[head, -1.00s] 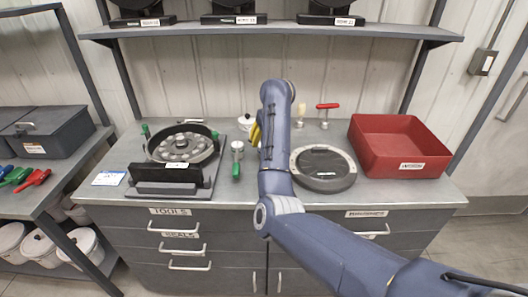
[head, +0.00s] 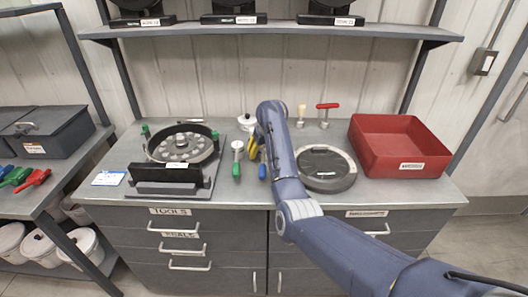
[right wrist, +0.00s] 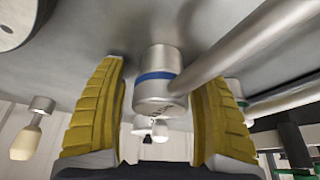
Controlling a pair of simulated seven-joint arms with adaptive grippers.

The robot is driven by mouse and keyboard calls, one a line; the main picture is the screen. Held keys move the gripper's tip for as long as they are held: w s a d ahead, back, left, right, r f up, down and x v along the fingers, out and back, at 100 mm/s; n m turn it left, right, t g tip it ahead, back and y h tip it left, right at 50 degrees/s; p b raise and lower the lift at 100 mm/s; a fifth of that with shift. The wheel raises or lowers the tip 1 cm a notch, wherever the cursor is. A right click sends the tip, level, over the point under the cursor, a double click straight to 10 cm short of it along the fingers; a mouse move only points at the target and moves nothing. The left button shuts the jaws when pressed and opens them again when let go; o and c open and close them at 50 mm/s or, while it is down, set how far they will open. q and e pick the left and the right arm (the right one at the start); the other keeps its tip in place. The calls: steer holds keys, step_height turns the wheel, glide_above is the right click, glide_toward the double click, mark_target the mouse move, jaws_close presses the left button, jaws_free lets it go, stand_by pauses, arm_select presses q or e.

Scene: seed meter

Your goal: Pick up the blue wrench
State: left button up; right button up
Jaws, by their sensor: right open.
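The blue wrench shows in the head view as a blue handle end (head: 262,172) on the bench, just left of my right arm; the arm and gripper hide the rest. In the right wrist view a metal cylinder with a blue band (right wrist: 157,78), apparently the wrench's head, stands between the yellow fingers, with a metal bar beside it running to the upper right. My right gripper (head: 253,145) is open around it, one finger on each side; its fingers also show in the right wrist view (right wrist: 160,110). I cannot tell whether they touch it. My left gripper is not in view.
A green-handled tool (head: 237,160) stands close to the left. The round seed meter housing (head: 183,145) is further left. A red T-handle tool (head: 327,108) stands behind.

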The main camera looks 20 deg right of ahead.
jaws_close()
stand_by(0.6)
